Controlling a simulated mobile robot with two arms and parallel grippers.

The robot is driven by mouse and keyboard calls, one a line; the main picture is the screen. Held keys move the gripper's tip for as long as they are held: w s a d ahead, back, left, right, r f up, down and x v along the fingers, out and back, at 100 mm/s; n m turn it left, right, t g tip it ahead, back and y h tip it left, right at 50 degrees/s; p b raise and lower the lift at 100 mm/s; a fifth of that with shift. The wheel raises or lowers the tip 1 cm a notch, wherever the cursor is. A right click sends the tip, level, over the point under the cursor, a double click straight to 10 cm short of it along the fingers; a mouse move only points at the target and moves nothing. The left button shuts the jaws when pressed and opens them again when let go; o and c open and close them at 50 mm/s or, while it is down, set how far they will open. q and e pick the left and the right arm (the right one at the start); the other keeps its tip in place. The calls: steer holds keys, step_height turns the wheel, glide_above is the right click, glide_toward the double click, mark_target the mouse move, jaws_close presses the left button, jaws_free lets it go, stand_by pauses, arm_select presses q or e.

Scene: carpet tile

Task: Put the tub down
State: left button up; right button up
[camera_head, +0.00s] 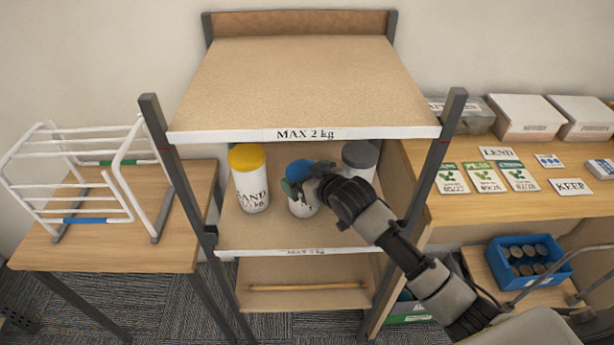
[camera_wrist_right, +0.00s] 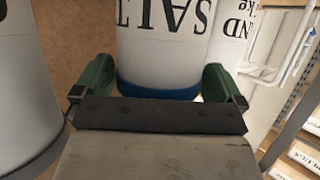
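A white tub with a blue lid (camera_head: 302,205) is at the middle shelf, between two other tubs. My right gripper (camera_head: 303,184) reaches in from the right at its lid. In the right wrist view the tub (camera_wrist_right: 165,45) reads SALT upside down, and the green fingers of my right gripper (camera_wrist_right: 158,85) sit against both sides of its blue lid, shut on it. I cannot tell whether its base touches the middle shelf (camera_head: 285,236) or is just above it. My left gripper is not in view.
A yellow-lidded SAND tub (camera_head: 252,190) stands to the left, and a grey-lidded tub (camera_head: 360,157) stands close on the right, partly behind my arm. The upper board (camera_head: 300,85), marked MAX 2 kg, overhangs them. A white rack (camera_head: 85,180) stands on the left table.

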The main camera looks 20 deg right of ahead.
steer(key=shift+r, duration=0.1)
steer(key=v, duration=1.2)
steer(key=shift+r, duration=0.1)
